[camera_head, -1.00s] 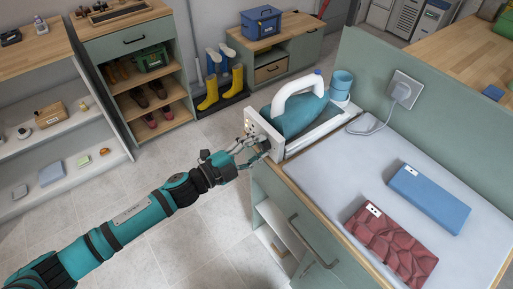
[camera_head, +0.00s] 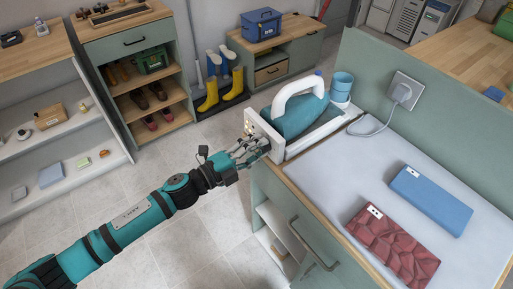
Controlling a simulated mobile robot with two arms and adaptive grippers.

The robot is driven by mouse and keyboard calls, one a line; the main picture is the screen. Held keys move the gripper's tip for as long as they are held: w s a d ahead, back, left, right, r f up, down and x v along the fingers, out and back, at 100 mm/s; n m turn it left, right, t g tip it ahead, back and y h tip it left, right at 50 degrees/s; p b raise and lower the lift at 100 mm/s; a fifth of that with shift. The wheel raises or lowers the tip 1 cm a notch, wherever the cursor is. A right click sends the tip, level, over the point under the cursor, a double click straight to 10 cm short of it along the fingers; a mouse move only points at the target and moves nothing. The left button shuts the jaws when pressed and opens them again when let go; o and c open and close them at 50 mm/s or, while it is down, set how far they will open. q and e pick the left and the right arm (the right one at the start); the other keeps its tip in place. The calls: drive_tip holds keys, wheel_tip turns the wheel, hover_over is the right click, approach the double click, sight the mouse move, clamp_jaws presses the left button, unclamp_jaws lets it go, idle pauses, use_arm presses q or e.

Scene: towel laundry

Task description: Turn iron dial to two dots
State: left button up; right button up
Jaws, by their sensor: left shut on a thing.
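A teal iron (camera_head: 297,114) with a white handle rests in a white stand at the far left end of the grey ironing top. The stand's front panel (camera_head: 250,124) faces left and carries small marks. My left gripper (camera_head: 256,146) is at the lower part of this panel, with its fingers shut on what appears to be the iron dial. The fingers hide the dial, so I cannot read its setting. My right gripper is not in view.
A folded blue towel (camera_head: 431,200) and a folded red towel (camera_head: 393,243) lie on the ironing top (camera_head: 335,180). A cord runs from the stand to a wall plug (camera_head: 402,93). Open floor lies left of the cabinet.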

use_arm(q)
drive_tip(key=o, duration=1.1)
drive_tip(key=shift+o, duration=0.2)
drive_tip(key=v, duration=1.2)
drive_tip(key=shift+f, duration=0.1)
drive_tip(key=w+a+f+n+t+y, duration=0.1)
drive_tip(key=a+f+n+y, duration=0.45)
drive_tip(key=f, duration=0.75)
drive_tip(key=w+a+f+n+t+y, duration=0.1)
drive_tip(key=a+f+n+y, duration=0.5)
drive_tip(key=f, duration=0.6)
drive_tip(key=s+a+f+n+g+y, duration=0.1)
drive_tip(key=s+a+f+n+g, duration=0.15)
drive_tip(key=s+f, duration=0.45)
drive_tip(key=s+a+f+n+g+y, duration=0.1)
drive_tip(key=s+a+f+n+g, duration=0.2)
drive_tip(key=f, duration=0.5)
drive_tip(key=s+d+f+n+g, duration=0.1)
drive_tip(key=s+f, duration=0.3)
drive_tip(key=s, duration=0.6)
drive_tip(key=s+d+f+n+g, duration=0.1)
drive_tip(key=s+f+n+g, duration=0.2)
drive_tip(key=s, duration=0.7)
drive_tip(key=s+d+f+n+g+y, duration=0.1)
drive_tip(key=s+f+n+g, duration=0.1)
drive_tip(key=s+f, duration=0.4)
drive_tip(key=s+n, duration=0.1)
drive_tip(key=s, duration=0.3)
drive_tip(key=shift+s+d+f, duration=0.15)
drive_tip(key=shift+s+f, duration=0.15)
